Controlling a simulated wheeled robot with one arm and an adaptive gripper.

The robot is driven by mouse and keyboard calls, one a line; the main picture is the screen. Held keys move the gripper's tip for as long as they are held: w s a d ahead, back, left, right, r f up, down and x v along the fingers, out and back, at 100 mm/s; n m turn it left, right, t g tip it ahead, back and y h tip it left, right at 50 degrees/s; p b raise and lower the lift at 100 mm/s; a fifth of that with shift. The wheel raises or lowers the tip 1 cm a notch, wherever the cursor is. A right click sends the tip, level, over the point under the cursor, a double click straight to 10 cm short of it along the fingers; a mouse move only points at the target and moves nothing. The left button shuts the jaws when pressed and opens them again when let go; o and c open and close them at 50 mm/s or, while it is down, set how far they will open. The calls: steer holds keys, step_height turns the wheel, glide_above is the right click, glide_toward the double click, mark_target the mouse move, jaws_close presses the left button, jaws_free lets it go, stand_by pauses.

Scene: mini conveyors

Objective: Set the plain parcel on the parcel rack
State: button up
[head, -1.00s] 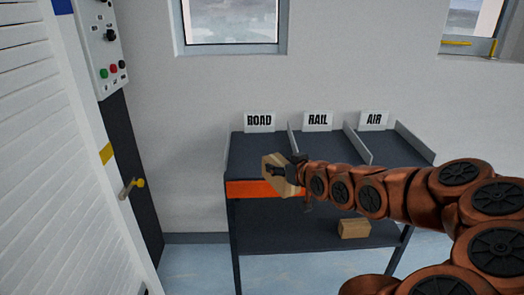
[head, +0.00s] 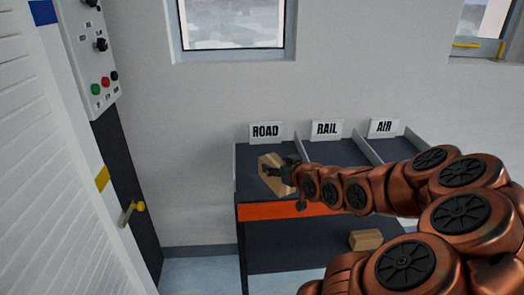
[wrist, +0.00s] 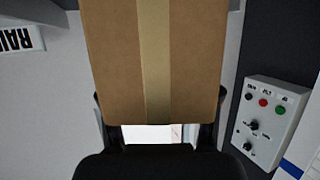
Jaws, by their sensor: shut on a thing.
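My gripper (head: 284,172) is shut on a brown cardboard parcel (head: 268,167) with a tan tape strip. In the head view the parcel is tilted and appears over the ROAD bay of the dark parcel rack (head: 249,184); I cannot tell whether it touches the shelf. In the wrist view the parcel (wrist: 108,60) fills the upper middle between the fingers, with no label on the face that shows. The rack's top has bays marked ROAD (head: 265,131), RAIL (head: 326,129) and AIR (head: 384,127), split by thin dividers.
Another small parcel (head: 366,240) lies on the rack's lower shelf. An orange strip (head: 268,211) runs along the top shelf's front edge. A control panel (head: 92,55) and a door handle (head: 132,210) are on the left. My arm covers the rack's right front.

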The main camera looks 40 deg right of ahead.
steer(key=shift+w+d+r+p, duration=0.15)
steer(key=shift+w+d+p, duration=0.25)
steer(key=shift+p, duration=0.65)
steer(key=shift+s+d+p+x, duration=0.1)
steer(key=shift+d+p+x, duration=0.4)
steer(key=shift+x, duration=1.85)
steer(key=shift+s+d+p+x, duration=0.15)
steer(key=shift+p+x, duration=0.65)
steer(key=shift+x, duration=1.55)
steer(key=shift+s+d+p+x, duration=0.1)
steer(key=shift+d+p+x, duration=0.4)
steer(key=shift+x, duration=1.8)
steer(key=shift+a+f, duration=0.15)
steer(key=shift+f, duration=0.15)
steer(key=shift+f, duration=0.15)
steer(key=o, duration=1.3)
